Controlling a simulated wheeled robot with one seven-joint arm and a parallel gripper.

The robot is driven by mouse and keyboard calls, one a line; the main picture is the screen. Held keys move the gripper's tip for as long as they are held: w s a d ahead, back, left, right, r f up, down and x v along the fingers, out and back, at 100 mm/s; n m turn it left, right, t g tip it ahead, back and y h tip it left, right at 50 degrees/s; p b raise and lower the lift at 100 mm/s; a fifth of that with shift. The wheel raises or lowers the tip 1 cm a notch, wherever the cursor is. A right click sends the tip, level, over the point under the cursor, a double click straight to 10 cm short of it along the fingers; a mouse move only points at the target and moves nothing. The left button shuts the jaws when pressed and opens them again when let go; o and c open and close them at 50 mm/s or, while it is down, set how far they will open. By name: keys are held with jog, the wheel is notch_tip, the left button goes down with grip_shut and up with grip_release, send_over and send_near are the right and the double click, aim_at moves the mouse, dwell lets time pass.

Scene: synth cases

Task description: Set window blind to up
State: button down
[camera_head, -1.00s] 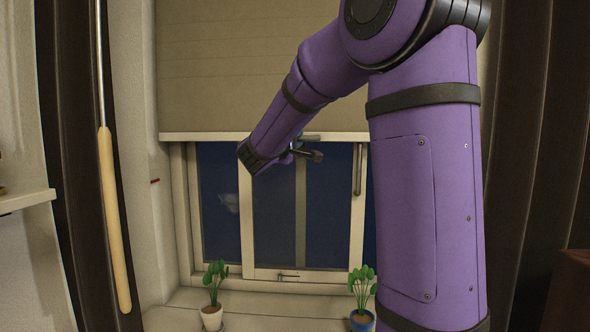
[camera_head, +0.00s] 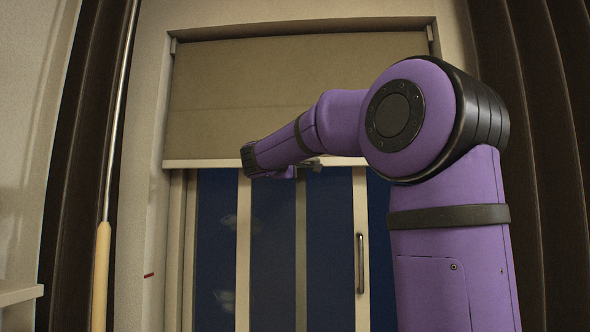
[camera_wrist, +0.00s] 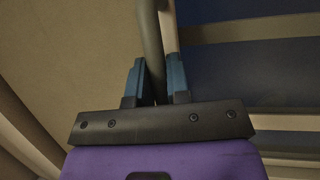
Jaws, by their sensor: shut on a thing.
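The window blind (camera_head: 290,85) is a beige sheet, down over the upper part of the window, with a pale bottom rail (camera_head: 205,163). Dark glass shows below the rail. My gripper (camera_head: 312,166) is at the middle of the rail, and my purple forearm hides part of the blind and rail. In the wrist view, the blue fingers of my gripper (camera_wrist: 157,82) are shut on a grey bar (camera_wrist: 150,35) that runs between them. The bar's join to the rail is not clear. The blind's sheet (camera_wrist: 75,50) fills the left of the wrist view.
A wooden-handled rod (camera_head: 102,275) hangs on the left. Dark curtains (camera_head: 85,160) flank the window on both sides. A pale shelf (camera_head: 18,291) juts in at lower left. The window sash has an upright handle (camera_head: 360,262).

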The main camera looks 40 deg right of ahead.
jog(key=c, duration=1.1)
grip_release()
jog(key=v, duration=1.1)
jog(key=s+a+f+g+y, duration=0.1)
jog(key=s+a+f+y, duration=0.1)
jog(key=s+f+y, duration=0.55)
jog(key=s+a+f+y, duration=0.2)
jog(key=s+f, duration=0.2)
jog(key=f, duration=0.6)
jog(key=s+a+f+m+y, duration=0.1)
jog(key=s+a+f+y, duration=0.3)
jog(key=s+a+f, duration=0.2)
jog(key=s+a+f+m+y, duration=0.2)
jog(key=s+a+f+y, duration=0.3)
jog(key=f, duration=0.6)
jog(key=shift+s+a+f, duration=0.2)
jog(key=shift+s+a, duration=0.6)
jog(key=shift+a, duration=0.15)
